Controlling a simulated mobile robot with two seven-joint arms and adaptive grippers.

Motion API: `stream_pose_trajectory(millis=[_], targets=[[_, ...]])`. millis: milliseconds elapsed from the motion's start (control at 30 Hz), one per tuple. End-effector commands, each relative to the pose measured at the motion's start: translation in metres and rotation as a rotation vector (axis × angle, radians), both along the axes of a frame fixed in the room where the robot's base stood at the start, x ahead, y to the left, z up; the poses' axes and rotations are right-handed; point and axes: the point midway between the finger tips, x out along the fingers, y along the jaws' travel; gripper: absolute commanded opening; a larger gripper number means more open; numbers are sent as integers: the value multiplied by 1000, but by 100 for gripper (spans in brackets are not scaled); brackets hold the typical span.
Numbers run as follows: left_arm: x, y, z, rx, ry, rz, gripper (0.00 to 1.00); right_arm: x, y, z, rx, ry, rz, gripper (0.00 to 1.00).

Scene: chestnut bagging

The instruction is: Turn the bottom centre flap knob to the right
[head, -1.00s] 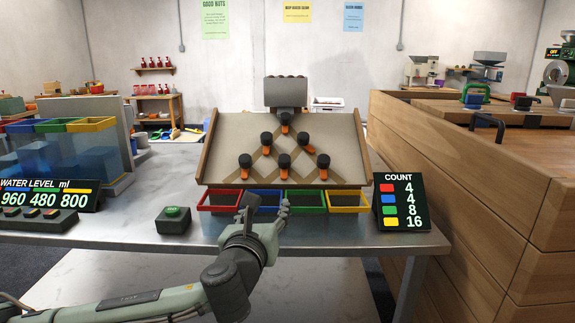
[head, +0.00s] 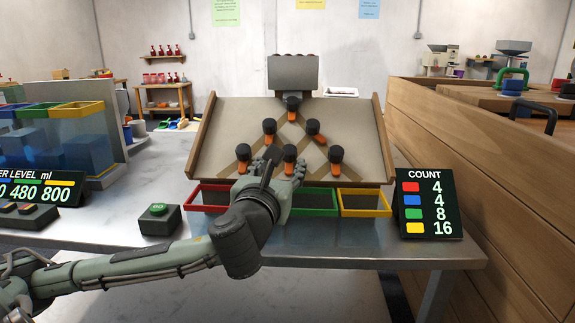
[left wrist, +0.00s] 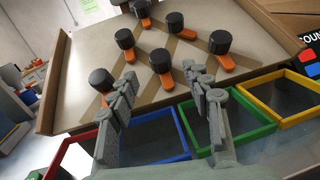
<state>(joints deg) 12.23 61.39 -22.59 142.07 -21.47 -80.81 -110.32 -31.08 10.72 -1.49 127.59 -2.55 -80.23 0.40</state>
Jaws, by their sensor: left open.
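The bottom centre flap knob (head: 289,153) is a black cylinder with an orange flap on the sloped board (head: 222,120). It also shows in the left wrist view (left wrist: 160,61), its orange flap pointing down the board. My left gripper (head: 283,170) is open in front of it. In the left wrist view the left gripper (left wrist: 160,75) has one finger on each side of this knob, a little short of it, with no clear contact. The gripper hides part of the flap in the head view. My right gripper is not in view.
The bottom left knob (head: 243,152) and bottom right knob (head: 335,154) flank it. Below the board are red (head: 208,187), blue (left wrist: 180,135), green (head: 315,191) and yellow (head: 364,194) bins. A count sign (head: 428,204) stands right and a green button box (head: 160,218) left.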

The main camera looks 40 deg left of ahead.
Motion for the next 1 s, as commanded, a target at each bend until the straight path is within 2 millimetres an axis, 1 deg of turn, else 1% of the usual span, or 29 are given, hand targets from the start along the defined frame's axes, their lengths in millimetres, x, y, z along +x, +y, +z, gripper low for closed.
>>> stream_pose_trajectory(millis=[33, 167, 200, 300, 400, 500, 633, 867, 900, 1000], targets=[[2, 1, -3, 0, -5, 1, 49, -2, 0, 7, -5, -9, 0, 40], [7, 3, -2, -1, -6, -1, 49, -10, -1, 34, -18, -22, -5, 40], [11, 5, 0, -2, -3, 0, 49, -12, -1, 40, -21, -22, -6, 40], [29, 13, 2, -2, -2, 0, 49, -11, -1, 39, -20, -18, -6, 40], [42, 18, 2, -1, -1, 0, 49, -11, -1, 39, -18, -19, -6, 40], [50, 21, 1, -1, -1, -2, 49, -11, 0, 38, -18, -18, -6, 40], [54, 23, 1, -2, -1, -3, 49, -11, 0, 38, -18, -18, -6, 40], [55, 23, 1, -1, 0, -3, 49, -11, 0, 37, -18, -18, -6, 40], [55, 23, 1, -1, -1, -3, 47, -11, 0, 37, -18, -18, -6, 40], [55, 23, 1, -1, -1, -3, 34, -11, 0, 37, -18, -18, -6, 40]])
